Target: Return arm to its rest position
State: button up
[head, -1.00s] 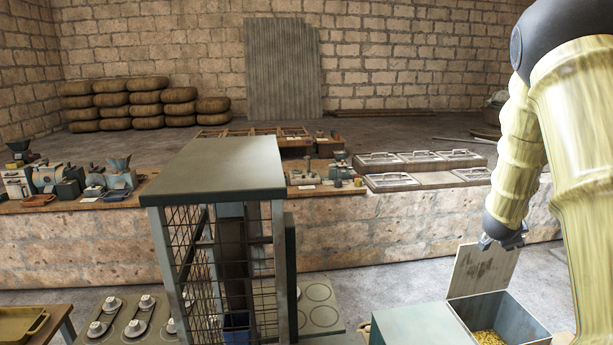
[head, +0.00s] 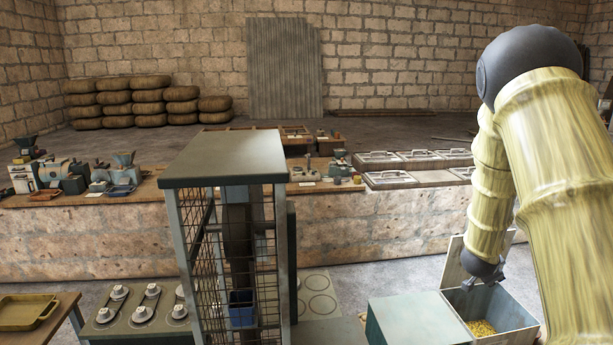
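My arm comes in at the right of the head view, its bamboo-like links bent down from a dark elbow. My gripper (head: 484,282) is at the lower right, over the open green-grey bin (head: 513,321) and in front of its raised lid (head: 456,262). The gripper is small and dark, and partly hidden by the wrist. I cannot make out whether its fingers are open or shut, and no held object can be made out. Yellow grain-like pieces (head: 481,328) lie in the bin below it.
A metal cabinet with mesh sides (head: 225,160) stands in the middle, with a blue box (head: 242,308) inside. A bench with belt pulleys (head: 137,312) and a yellow tray (head: 27,312) are at lower left. A long stone counter (head: 90,240) crosses behind, with small machines and lidded trays.

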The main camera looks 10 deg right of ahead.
jog(key=s+a+f+n+g+y, duration=0.1)
jog(key=s+a+f+n+y, duration=0.1)
jog(key=s+a+f+n, duration=0.7)
jog(key=s+a+f+n+g+y, duration=0.15)
jog(key=s+a+f, duration=0.25)
jog(key=a+f, duration=1)
jog(key=s+a+f+n+g+y, duration=0.2)
jog(key=s+a+f+n+y, duration=0.3)
jog(key=s+a, duration=0.7)
jog(key=s+a+f+n+g+y, duration=0.1)
jog(key=s+a+f+n, duration=0.2)
jog(key=s+a+f, duration=0.9)
jog(key=s+d+b, duration=0.1)
jog(key=b, duration=0.2)
jog(key=s+d+f+b, duration=0.1)
jog(key=b, duration=0.2)
jog(key=shift+s+d+h+b, duration=0.1)
jog(key=shift+s+h+b, duration=0.05)
jog(key=shift+h+b, duration=0.2)
